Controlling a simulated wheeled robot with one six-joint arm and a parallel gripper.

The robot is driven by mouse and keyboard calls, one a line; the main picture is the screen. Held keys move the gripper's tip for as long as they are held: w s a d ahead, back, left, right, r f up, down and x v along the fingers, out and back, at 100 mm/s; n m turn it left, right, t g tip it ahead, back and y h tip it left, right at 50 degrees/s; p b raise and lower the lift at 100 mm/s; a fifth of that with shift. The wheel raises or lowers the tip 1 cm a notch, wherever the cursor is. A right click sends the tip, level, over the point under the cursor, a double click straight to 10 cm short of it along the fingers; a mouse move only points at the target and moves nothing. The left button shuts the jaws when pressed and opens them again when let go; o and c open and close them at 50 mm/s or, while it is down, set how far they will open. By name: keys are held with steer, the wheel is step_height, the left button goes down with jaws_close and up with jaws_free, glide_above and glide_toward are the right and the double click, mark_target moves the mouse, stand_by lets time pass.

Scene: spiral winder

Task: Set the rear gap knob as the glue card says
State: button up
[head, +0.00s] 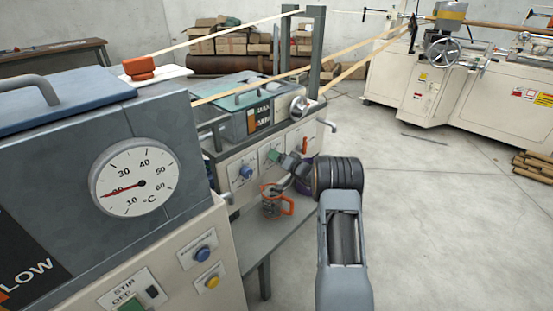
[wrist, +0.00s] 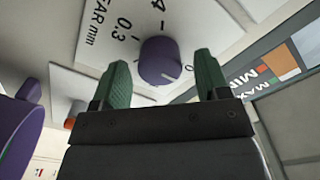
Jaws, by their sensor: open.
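In the wrist view a purple knob (wrist: 157,60) with a pale pointer line stands on a white scale plate (wrist: 105,25). The plate shows part of a word ending "AR mm", a 0.3 and a 4, partly cut off. The pointer line is on the knob's lower right side, near a 0. My gripper (wrist: 164,74) is open, one green finger on each side of the knob, with gaps visible; I cannot tell its depth along the knob. In the head view my gripper (head: 274,156) is at the front panel of the far machine, hiding the knob. No readable glue card shows.
A blue knob (head: 246,172) is left of my gripper. A jug with orange handle (head: 272,203) stands on the shelf below. Another purple part (wrist: 18,125) is at the wrist view's left. The dial-gauge tank (head: 60,130) fills the near left.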

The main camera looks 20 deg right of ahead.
steer(key=shift+w+a, duration=0.2)
steer(key=shift+w, duration=0.25)
steer(key=shift+c, duration=0.3)
steer(key=c, duration=0.9)
steer(key=shift+f+b, duration=0.1)
steer(key=shift+b, duration=0.2)
